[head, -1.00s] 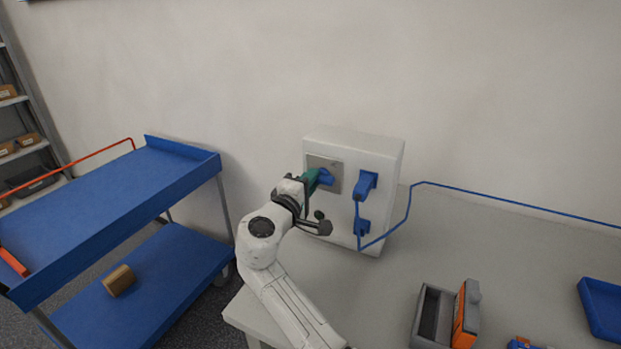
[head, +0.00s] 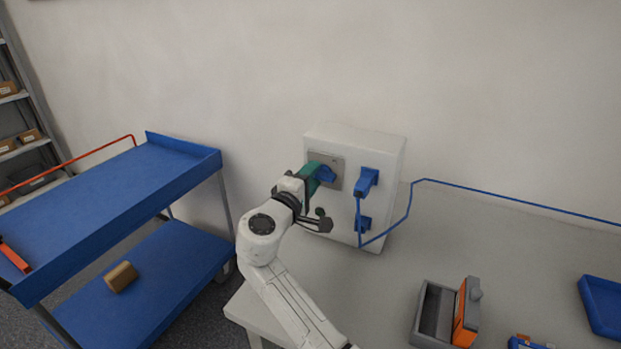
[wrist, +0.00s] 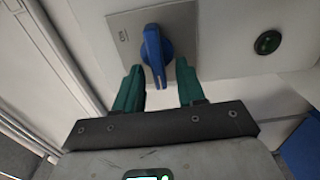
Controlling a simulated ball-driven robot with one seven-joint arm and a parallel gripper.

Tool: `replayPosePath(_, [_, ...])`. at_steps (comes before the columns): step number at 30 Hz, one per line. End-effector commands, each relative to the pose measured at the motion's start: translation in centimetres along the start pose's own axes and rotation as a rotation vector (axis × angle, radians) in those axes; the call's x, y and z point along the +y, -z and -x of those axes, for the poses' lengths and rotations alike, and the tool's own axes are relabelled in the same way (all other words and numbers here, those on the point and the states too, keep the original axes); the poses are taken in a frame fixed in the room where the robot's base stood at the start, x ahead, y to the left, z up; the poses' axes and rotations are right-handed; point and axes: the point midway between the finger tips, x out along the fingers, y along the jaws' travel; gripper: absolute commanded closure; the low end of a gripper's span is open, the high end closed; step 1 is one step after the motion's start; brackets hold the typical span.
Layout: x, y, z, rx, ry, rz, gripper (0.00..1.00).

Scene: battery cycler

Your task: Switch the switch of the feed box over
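The white feed box (head: 390,153) stands against the wall at the back of the table. Its blue switch handle (head: 327,173) sits on a grey plate (head: 338,162) on the left of its front. In the wrist view the handle (wrist: 154,50) points down, slightly tilted, on the plate (wrist: 188,20). My gripper (wrist: 158,66) is open, its teal fingers on either side of the handle's lower end, with visible gaps on both sides. In the head view my gripper (head: 314,172) is at the box front and partly covers the plate.
A blue plug (head: 367,182) with a blue cable is on the box, right of the switch. A dark green round button (wrist: 268,42) is beside the plate. A grey and orange container (head: 437,312) and a blue tray (head: 602,305) lie on the table. A blue cart (head: 110,205) stands left.

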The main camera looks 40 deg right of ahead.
Motion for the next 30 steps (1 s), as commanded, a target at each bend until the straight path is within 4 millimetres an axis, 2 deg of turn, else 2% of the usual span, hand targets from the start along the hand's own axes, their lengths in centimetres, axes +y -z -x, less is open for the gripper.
replayPosePath(5, [-0.2, 0.1, 2.0, 0.004, -0.001, -0.001, 0.61])
replayPosePath(12, [-0.2, 0.1, 6.7, 0.005, 0.0, 0.0, 0.61])
replayPosePath(18, [-0.2, 0.1, 9.6, 0.004, 0.0, 0.001, 0.61])
replayPosePath(23, [-0.1, 0.1, 10.6, 0.003, 0.0, 0.001, 0.61])
replayPosePath(30, [-0.1, 0.1, 10.8, 0.002, 0.0, 0.001, 0.61])
